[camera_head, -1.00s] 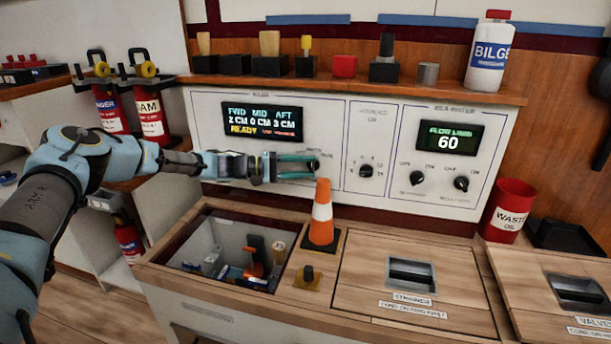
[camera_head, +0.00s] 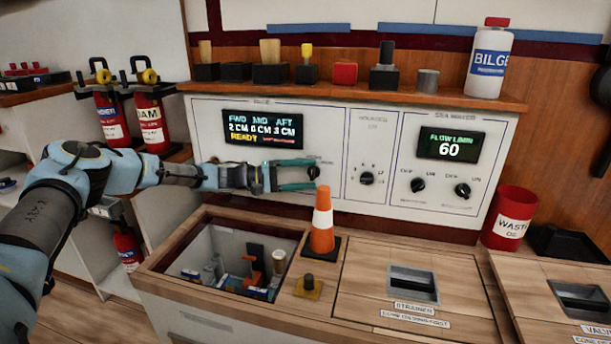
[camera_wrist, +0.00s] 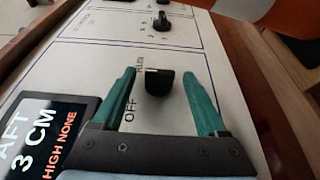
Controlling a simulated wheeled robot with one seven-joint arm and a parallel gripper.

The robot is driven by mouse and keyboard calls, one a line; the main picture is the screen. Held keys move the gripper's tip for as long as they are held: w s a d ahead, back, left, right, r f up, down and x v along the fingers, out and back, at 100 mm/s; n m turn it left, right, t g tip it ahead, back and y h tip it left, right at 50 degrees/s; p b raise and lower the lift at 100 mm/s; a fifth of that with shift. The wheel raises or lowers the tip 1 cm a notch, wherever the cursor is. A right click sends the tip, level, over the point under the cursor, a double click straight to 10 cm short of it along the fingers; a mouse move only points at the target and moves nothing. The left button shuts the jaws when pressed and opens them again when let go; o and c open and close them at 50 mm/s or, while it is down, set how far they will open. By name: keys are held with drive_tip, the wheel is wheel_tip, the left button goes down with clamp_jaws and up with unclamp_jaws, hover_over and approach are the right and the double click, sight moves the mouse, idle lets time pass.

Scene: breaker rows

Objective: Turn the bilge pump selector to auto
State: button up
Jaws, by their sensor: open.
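The bilge pump selector (camera_wrist: 158,82) is a black knob on the white panel (camera_head: 232,194). In the wrist view it sits between the two teal fingers of my gripper (camera_wrist: 158,85), with a gap on each side. The word OFF shows beside it, with another label partly hidden near its top. In the head view my gripper (camera_head: 312,173) is at the panel and open, its fingers one above the other around the knob's place. The bilge display (camera_head: 262,129) reads FWD, MID, AFT with READY below it.
An orange cone (camera_head: 322,225) stands just below my gripper. Other knobs are to the right: a middle selector (camera_head: 367,178) and two sea water knobs (camera_head: 418,185). A shelf (camera_head: 350,93) with several items overhangs the panel. An open bin (camera_head: 185,235) lies below left.

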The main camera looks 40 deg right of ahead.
drive_tip(key=v, duration=1)
drive_tip(key=shift+w+a, duration=0.25)
drive_tip(key=shift+a, duration=0.1)
